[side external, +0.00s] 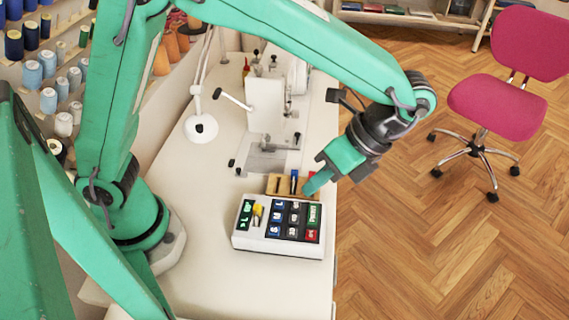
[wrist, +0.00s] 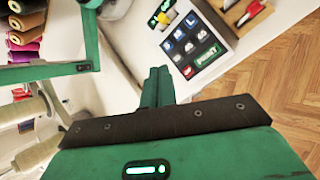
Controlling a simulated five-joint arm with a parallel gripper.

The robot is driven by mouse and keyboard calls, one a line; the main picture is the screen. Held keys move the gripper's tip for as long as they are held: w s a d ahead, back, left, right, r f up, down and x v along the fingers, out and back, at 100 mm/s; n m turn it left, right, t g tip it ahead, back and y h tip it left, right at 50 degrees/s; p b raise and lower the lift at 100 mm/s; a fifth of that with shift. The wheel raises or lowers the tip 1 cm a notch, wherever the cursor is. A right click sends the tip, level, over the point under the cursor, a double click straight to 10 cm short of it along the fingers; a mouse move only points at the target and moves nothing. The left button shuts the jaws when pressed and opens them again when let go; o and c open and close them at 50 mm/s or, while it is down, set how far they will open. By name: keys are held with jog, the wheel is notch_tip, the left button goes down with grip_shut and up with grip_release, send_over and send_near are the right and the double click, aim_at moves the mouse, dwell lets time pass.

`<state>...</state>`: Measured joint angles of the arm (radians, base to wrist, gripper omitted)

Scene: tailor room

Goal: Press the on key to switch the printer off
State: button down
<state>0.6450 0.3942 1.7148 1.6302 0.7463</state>
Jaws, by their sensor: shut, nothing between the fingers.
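The printer (side external: 275,246) is a white box with a sloped panel of keys, on the white table. Its panel has blue and dark keys, a green key (side external: 313,215) at the right, a red key (side external: 311,236) and a small green display (side external: 245,214) at the left. I cannot surely read which key is the on key. My gripper (side external: 309,189) is shut and empty, tilted down, above the printer's back right corner. In the wrist view my closed fingers (wrist: 158,74) appear left of the key panel, where the green key (wrist: 208,56) also shows.
A wooden tray (side external: 279,184) with slim tools stands just behind the printer, close to my fingers. A white sewing machine (side external: 265,105) and a lamp (side external: 200,127) stand farther back. Thread spools line the left wall. A pink chair (side external: 495,105) stands on the wooden floor.

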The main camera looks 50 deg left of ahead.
jog(key=shift+s+d+f+m+y, duration=0.15)
jog(key=shift+d+f+m+y, duration=0.2)
jog(key=shift+d, duration=0.25)
jog(key=shift+f, duration=0.25)
jog(key=shift+f, duration=4.2)
jog(key=shift+f, duration=0.85)
jog(key=shift+r, duration=0.85)
jog(key=shift+r, duration=0.15)
jog(key=shift+r, duration=2.4)
